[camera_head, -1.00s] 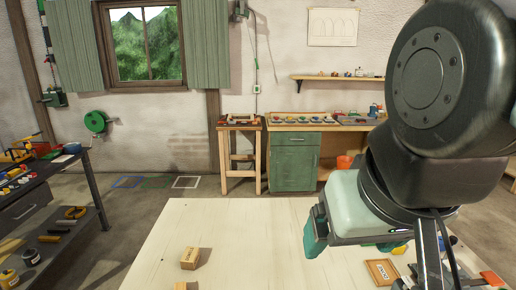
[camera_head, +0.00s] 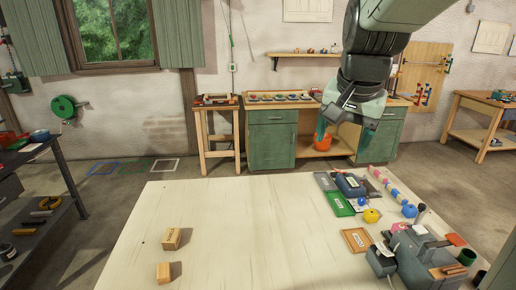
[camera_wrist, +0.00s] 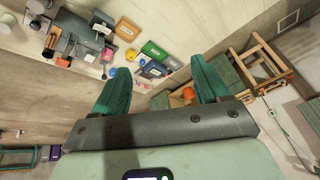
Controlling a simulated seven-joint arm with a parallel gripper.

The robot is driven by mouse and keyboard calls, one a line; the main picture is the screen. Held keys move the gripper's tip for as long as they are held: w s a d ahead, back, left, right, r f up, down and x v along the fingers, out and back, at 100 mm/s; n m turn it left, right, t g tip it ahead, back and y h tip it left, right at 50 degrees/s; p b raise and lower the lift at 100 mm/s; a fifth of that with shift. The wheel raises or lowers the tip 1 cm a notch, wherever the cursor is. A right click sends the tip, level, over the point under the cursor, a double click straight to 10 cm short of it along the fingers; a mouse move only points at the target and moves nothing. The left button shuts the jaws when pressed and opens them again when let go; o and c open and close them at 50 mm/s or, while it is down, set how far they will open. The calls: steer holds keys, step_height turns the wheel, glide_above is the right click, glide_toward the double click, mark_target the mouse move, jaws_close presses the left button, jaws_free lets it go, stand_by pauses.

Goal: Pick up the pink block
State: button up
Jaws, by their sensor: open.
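A small pink thing (camera_head: 399,227), which seems to be the pink block, sits at the right of the pale table, close behind a grey machine that partly hides it. Its exact shape is too small to tell. It also shows in the wrist view as a pink patch (camera_wrist: 108,54) left of the fingers. My gripper (camera_head: 343,137) is raised beyond the table's back right part, its green fingers apart and empty. In the wrist view the gripper (camera_wrist: 162,75) has nothing between its fingers.
Around the pink thing crowd the grey machine (camera_head: 424,258), a yellow ball (camera_head: 371,215), a wooden box (camera_head: 356,240), a green box (camera_head: 338,204) and a row of coloured beads (camera_head: 388,183). Two wooden blocks (camera_head: 172,239) stand at left. The table's middle is clear.

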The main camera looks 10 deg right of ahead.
steer(key=w+d+f+m, duration=0.3)
steer(key=w+d+f, duration=0.2)
steer(key=w+d, duration=0.15)
steer(key=m+g+h, duration=0.4)
steer(key=m, duration=0.4)
glide_above(401, 227)
steer(key=a, duration=0.2)
steer(key=f, duration=3)
steer(key=shift+w+d+f, duration=0.15)
steer(key=shift+w+f, duration=0.1)
steer(key=x, duration=0.6)
steer(key=shift+s+a+f, duration=0.2)
steer(key=shift+a+f, duration=0.05)
steer(key=shift+f, duration=0.1)
